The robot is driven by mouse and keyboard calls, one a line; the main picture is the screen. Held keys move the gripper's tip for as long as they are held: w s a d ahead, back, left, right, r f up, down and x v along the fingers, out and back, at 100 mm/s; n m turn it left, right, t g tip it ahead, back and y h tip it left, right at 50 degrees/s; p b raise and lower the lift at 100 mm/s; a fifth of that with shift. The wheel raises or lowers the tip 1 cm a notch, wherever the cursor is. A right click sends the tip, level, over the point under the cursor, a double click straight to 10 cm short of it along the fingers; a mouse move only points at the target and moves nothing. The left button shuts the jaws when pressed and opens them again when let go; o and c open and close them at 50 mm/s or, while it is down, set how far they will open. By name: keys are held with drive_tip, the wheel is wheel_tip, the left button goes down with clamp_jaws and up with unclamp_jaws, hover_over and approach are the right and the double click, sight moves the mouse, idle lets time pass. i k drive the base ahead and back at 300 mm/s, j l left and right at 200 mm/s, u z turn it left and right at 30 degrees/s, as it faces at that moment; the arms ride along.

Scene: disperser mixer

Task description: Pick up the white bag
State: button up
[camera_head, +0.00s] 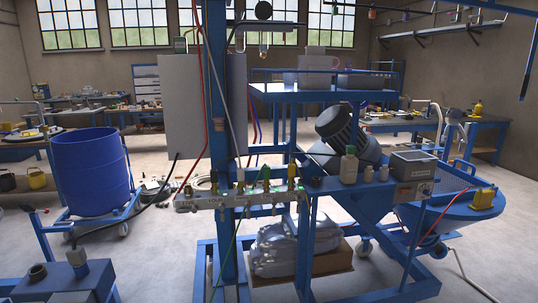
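Pale grey-white, lumpy bag-like shapes (283,246) lie piled on a brown box or board (333,262), low in the blue machine frame. They look like stacked bags, but I cannot tell how many or make out a single bag clearly. A blue upright of the frame stands in front and hides part of the pile. My gripper is not in view.
A blue column (217,130) and a bench with valves, bottles and hoses (250,197) stand over the pile. A blue drum (92,172) is at left, a blue hopper (447,210) at right. Pale floor (165,255) is open left of the frame.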

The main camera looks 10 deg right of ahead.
sight(315, 58)
drive_tip(key=i+l+u, duration=0.2)
drive_tip(key=i+u, duration=0.3)
drive_tip(key=i+l+u, duration=0.35)
drive_tip(key=u, duration=0.15)
drive_tip(key=i+l+u, duration=0.3)
drive_tip(key=l+u, duration=0.15)
drive_tip(key=i+l+u, duration=0.25)
drive_tip(key=l+u, duration=0.25)
drive_tip(key=l, duration=0.15)
drive_tip(key=u, duration=3.85)
